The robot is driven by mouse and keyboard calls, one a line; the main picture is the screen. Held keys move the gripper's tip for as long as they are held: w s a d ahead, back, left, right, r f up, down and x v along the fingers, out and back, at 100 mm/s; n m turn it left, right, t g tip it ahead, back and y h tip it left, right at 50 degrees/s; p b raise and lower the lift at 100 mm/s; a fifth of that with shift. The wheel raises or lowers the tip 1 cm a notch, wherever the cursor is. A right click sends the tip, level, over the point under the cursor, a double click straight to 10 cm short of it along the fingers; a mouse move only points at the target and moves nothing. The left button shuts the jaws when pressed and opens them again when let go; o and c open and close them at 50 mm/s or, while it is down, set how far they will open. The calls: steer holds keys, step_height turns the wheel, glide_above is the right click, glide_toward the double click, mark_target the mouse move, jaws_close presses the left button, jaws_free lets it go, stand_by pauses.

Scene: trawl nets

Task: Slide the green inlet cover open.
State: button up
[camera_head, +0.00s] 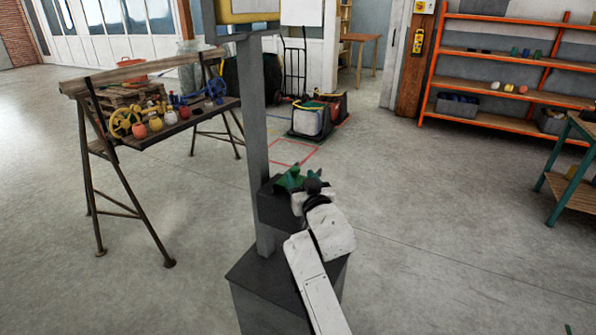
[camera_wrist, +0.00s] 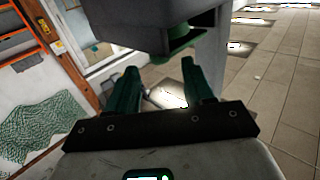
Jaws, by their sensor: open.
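The green inlet cover (camera_wrist: 183,41) shows in the wrist view as a small green piece at the lower right of a dark grey box. In the head view this box (camera_head: 272,210) is fixed to a grey post, above a larger pedestal. My gripper (camera_wrist: 160,67) has two dark green fingers, spread apart with nothing between them. The cover lies just beyond the fingertips, nearer the right one, with a visible gap. In the head view my gripper (camera_head: 296,181) is at the box top, and its green parts cannot be told apart from the cover.
A trestle table (camera_head: 150,120) with coloured valves and floats stands at the left. An orange shelf (camera_head: 500,89) stands at the back right, and a green-legged workbench (camera_head: 573,170) at the right edge. A green net (camera_wrist: 38,118) shows in the wrist view. The floor around the post is mostly clear.

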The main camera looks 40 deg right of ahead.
mark_target(296, 172)
steer(key=shift+x, duration=1.65)
steer(key=shift+c, duration=0.2)
jaws_close()
